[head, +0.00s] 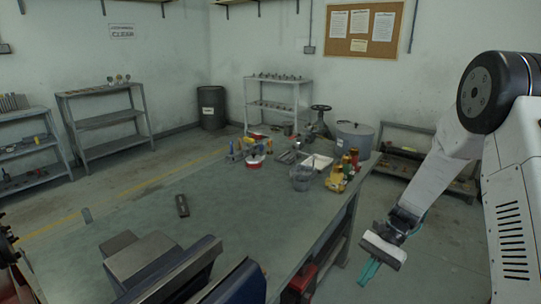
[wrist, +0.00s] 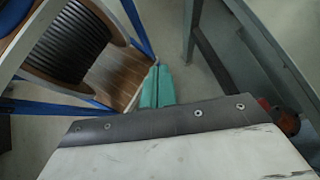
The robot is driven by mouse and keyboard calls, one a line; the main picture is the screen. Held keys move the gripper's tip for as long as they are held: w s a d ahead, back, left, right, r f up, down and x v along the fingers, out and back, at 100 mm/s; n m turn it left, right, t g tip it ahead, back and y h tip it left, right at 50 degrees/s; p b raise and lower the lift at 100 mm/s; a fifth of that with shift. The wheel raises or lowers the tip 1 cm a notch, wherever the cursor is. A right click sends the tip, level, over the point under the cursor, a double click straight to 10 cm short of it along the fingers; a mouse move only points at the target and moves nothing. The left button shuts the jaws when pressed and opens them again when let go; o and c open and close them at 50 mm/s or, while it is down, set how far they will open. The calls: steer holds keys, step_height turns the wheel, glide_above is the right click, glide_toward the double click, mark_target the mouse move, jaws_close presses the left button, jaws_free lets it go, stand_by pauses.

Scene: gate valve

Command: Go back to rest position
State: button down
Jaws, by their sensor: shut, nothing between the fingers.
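My gripper (head: 370,271) hangs at the lower right in the head view, beside the right edge of the workbench and over the floor. Its teal fingers point down, are together and hold nothing. In the wrist view the teal fingers (wrist: 157,88) lie side by side beyond a white and grey plate of my wrist. The gate valve with a dark handwheel (head: 320,109) stands at the far end of the bench, well away from my gripper.
A cable reel (wrist: 67,45) on a blue-framed stand is close in the wrist view. Open floor (head: 440,255) lies right of the bench.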

steer(key=s+d+r+n+t+h, duration=0.2)
steer(key=s+r+n+t+h, duration=0.6)
steer(key=s+r, duration=1.5)
steer(key=shift+s+r+n, duration=0.15)
steer(key=shift+r+n, duration=0.85)
steer(key=shift+r, duration=0.15)
